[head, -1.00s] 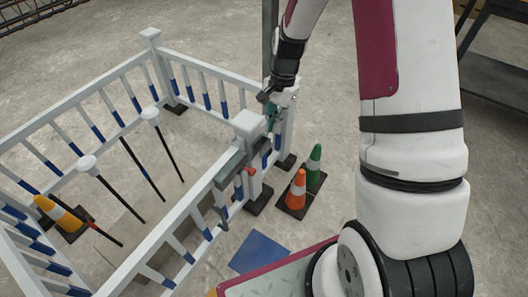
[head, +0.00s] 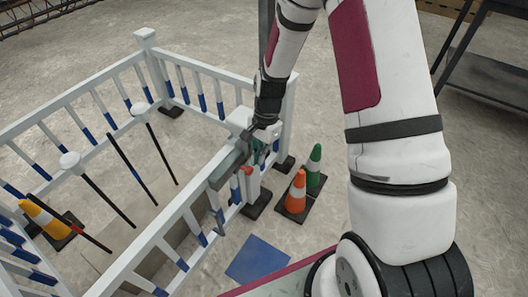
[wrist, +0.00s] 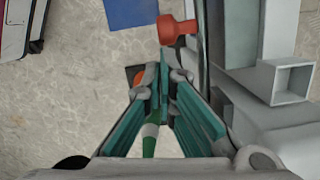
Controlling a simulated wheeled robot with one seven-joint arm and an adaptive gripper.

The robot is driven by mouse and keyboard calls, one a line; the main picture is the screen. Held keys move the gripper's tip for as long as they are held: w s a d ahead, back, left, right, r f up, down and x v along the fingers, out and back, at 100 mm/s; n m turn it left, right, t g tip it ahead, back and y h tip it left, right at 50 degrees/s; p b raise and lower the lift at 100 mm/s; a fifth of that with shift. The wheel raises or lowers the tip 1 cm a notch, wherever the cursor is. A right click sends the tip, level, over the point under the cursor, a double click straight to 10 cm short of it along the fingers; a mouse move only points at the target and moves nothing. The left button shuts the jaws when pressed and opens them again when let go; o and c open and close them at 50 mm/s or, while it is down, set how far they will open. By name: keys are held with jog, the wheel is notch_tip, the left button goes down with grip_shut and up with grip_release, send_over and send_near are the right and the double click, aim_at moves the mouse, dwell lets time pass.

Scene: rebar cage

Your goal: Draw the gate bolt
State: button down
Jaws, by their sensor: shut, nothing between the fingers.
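The gate bolt's red knob (head: 247,170) sticks out beside the grey bolt housing (head: 226,168) on the white gate rail. In the wrist view the red knob (wrist: 177,29) shows at the top centre, next to long grey metal parts (wrist: 235,85). My gripper (head: 257,152) is at the gate post, close to the knob. In the wrist view its teal fingers (wrist: 164,80) are shut together and empty, their tips just below the knob in the picture. A small gap shows between tips and knob. My wrist hides part of the post.
White railings (head: 95,92) enclose a pen with dark rods topped by white caps. An orange cone (head: 296,192) and a green cone (head: 314,165) stand right of the post. A blue square (head: 258,257) lies on the floor. A dark table (head: 488,85) stands at right.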

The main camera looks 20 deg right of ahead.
jog(key=shift+a, duration=0.1)
jog(key=s+a, duration=0.1)
jog(key=a, duration=0.1)
jog(key=s+a+p, duration=0.1)
jog(key=s+a, duration=0.1)
jog(key=shift+s+a, duration=0.2)
jog(key=shift+a, duration=0.05)
dwell(0.3)
jog(key=p, duration=0.6)
send_near(249, 170)
jog(key=d+r, duration=0.1)
jog(key=r, duration=0.1)
jog(key=d+r, duration=0.1)
jog(key=r, duration=0.1)
jog(key=shift+d, duration=0.4)
